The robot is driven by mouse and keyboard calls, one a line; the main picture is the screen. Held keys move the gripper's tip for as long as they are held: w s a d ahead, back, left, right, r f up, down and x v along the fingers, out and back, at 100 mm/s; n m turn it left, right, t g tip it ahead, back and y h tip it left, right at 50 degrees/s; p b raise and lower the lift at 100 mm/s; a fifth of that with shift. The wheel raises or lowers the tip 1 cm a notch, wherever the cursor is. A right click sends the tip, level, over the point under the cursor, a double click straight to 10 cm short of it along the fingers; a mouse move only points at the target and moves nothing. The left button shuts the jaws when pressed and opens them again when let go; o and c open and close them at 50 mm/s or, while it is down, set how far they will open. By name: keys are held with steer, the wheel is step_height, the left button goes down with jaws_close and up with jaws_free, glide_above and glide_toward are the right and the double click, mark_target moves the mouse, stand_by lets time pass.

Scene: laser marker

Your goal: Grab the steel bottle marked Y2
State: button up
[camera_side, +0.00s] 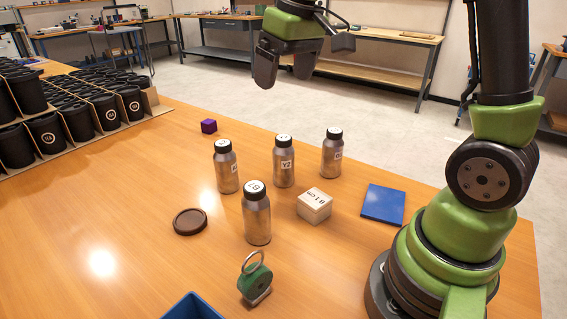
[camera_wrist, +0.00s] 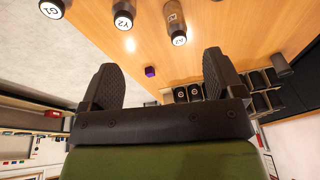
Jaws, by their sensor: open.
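The steel bottle marked Y2 (camera_side: 284,167) stands upright on the wooden table, with a black cap and a white label. Its cap also shows at the top of the wrist view (camera_wrist: 124,21). My gripper (camera_side: 286,75) is open and empty, high above and apart from the bottle. In the wrist view my gripper's two fingers (camera_wrist: 160,72) are spread wide with nothing between them but background. Other steel bottles stand near Y2: one to its left (camera_side: 226,172), one to its right (camera_side: 332,158) and one in front (camera_side: 257,218).
A wooden block (camera_side: 314,208) sits close in front of Y2. A blue plate (camera_side: 384,204), brown disc (camera_side: 190,222), purple cube (camera_side: 209,126) and green ringed object (camera_side: 255,283) lie around. Black cups fill trays (camera_side: 160,107) at the left. Open table lies left of the bottles.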

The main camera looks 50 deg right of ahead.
mark_target(283, 150)
steer(key=w+d+f, duration=0.1)
steer(key=d+f, duration=0.1)
steer(key=f, duration=0.1)
steer(key=w+d+f+n+g, duration=0.1)
steer(key=w+d+f, duration=0.1)
steer(key=d+f, duration=0.1)
steer(key=w+d+f+g, duration=0.1)
steer(key=w+d+f, duration=0.1)
steer(key=f, duration=0.2)
steer(key=shift+w+d, duration=0.15)
steer(key=shift+w, duration=0.05)
steer(key=shift+n+g, duration=0.3)
steer(key=shift+g, duration=0.1)
steer(key=f, duration=0.3)
steer(key=d+f, duration=0.1)
steer(key=f, duration=0.1)
steer(key=shift+w+d+f, duration=0.1)
steer(key=shift+w+f, duration=0.1)
steer(key=shift+f, duration=0.2)
steer(key=shift+w+a+f, duration=0.1)
steer(key=shift+w+f, duration=0.05)
steer(key=shift+f, duration=1.4)
steer(key=shift+w+a+f, duration=0.1)
steer(key=shift+f, duration=1.45)
steer(key=shift+r, duration=0.1)
steer(key=c, duration=1.1)
